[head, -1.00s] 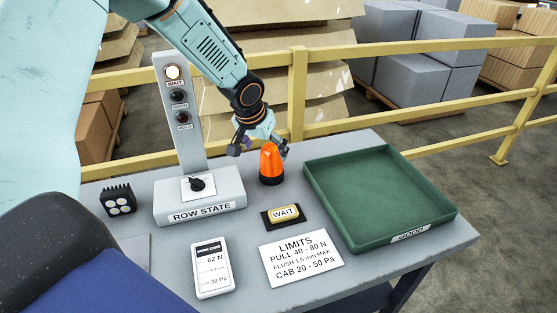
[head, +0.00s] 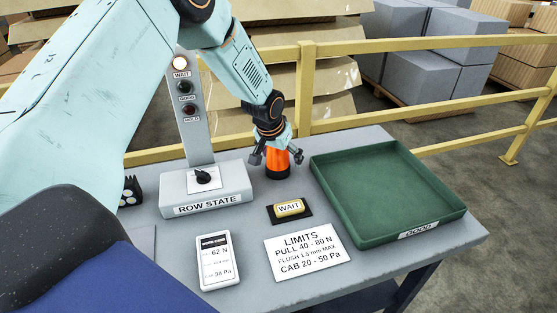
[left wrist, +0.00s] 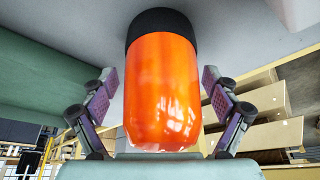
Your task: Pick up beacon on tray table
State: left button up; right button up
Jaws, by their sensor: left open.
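The orange beacon (head: 277,163) with a black base stands upright on the grey table (head: 365,270), between the row state box and the green tray. My left gripper (head: 276,158) is open and points down over the beacon, with a finger on either side of it. In the left wrist view the beacon (left wrist: 162,88) fills the middle, between the two purple-padded fingers of the gripper (left wrist: 161,108). A gap shows between each finger and the beacon. My right gripper is not in view.
The green tray (head: 395,235) marked GOOD is empty, right of the beacon. The ROW STATE box (head: 205,190) with its light post stands to the left. A WAIT tag (head: 290,208), a LIMITS card (head: 306,253) and a handheld meter (head: 219,262) lie in front. A yellow railing (head: 430,48) runs behind.

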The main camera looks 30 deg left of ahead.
pick_arm(q)
jog(key=shift+s+a+r, duration=0.1)
jog(key=shift+a, duration=0.05)
jog(key=c, duration=1.3)
jog(key=shift+c, duration=0.5)
